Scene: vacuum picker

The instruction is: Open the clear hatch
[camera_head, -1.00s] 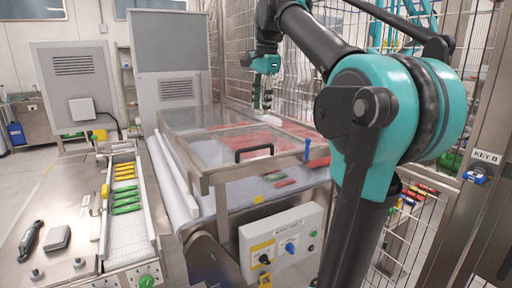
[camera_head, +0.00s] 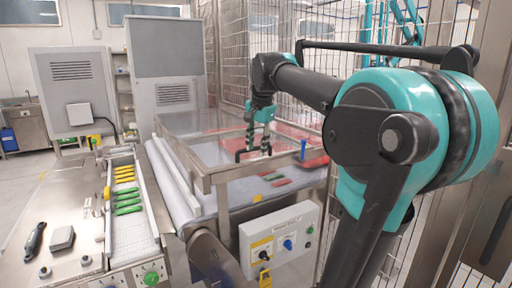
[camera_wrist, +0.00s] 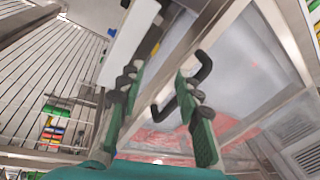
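The clear hatch (camera_head: 200,142) is a see-through panel in a metal frame over the conveyor, and it lies flat. Its black bar handle (camera_head: 240,155) is on the front part, partly hidden by my gripper (camera_head: 258,150). In the wrist view, the hatch (camera_wrist: 235,75) is beyond my gripper (camera_wrist: 157,75), whose two green-padded fingers are spread apart. The black handle (camera_wrist: 203,72) runs slantwise near the right finger, partly behind it. I cannot tell whether the fingers touch it.
A control box (camera_head: 280,242) with knobs is mounted below the hatch's front. Wire mesh fencing (camera_head: 240,50) is behind. A side conveyor (camera_head: 130,235) with green and yellow items is at left.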

